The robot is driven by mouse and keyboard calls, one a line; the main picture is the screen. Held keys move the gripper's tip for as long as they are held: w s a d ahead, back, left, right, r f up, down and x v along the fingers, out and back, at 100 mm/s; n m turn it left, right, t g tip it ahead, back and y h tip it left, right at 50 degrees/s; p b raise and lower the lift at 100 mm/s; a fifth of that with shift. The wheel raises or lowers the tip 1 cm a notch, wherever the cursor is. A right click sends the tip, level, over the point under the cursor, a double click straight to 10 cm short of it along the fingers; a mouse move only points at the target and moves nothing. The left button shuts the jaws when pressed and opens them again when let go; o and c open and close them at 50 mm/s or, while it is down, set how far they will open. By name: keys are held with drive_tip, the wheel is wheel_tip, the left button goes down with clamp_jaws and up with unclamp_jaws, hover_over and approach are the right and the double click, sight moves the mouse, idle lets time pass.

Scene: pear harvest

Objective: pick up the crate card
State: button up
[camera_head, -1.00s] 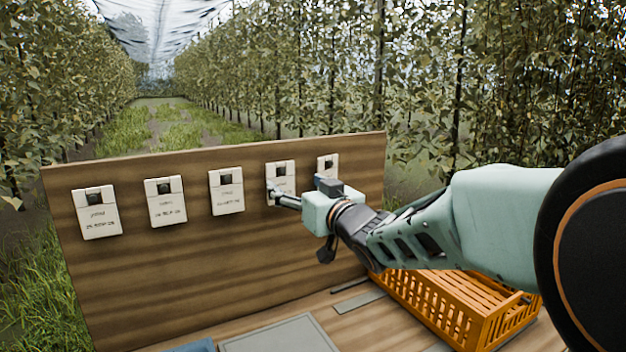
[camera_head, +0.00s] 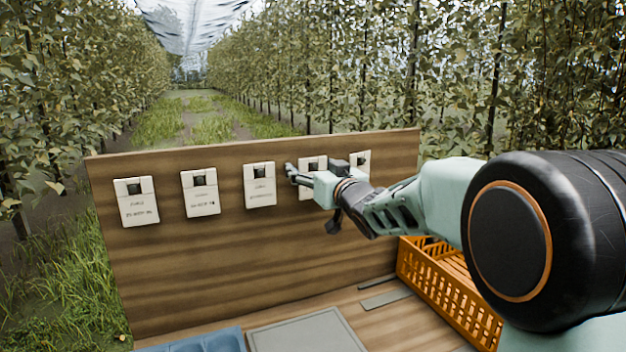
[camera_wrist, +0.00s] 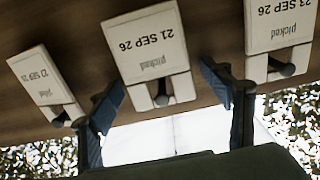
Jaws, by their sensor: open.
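Several white cards hang in a row on a wooden board, each under a dark clip. In the wrist view the picture is upside down; the middle card (camera_wrist: 147,45) reads "picked 21 SEP 26" and lies between the spread fingers of my gripper (camera_wrist: 160,85). A card reading "23 SEP 26" (camera_wrist: 280,22) is at right and one that seems to read "22 SEP 26" (camera_wrist: 40,78) at left. In the head view my open, empty gripper (camera_head: 291,172) is before the fourth card (camera_head: 307,191), partly covering it. Contact cannot be told.
The wooden board (camera_head: 230,265) stands upright at the back of a wooden table top. An orange slatted crate (camera_head: 440,285) is at right, partly behind my arm. A grey plate (camera_head: 305,335) and a blue tray (camera_head: 215,342) lie in front. Tree rows stand behind.

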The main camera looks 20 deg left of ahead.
drive_tip(key=c, duration=1)
drive_tip(key=shift+r, duration=0.15)
drive_tip(key=shift+c, duration=0.2)
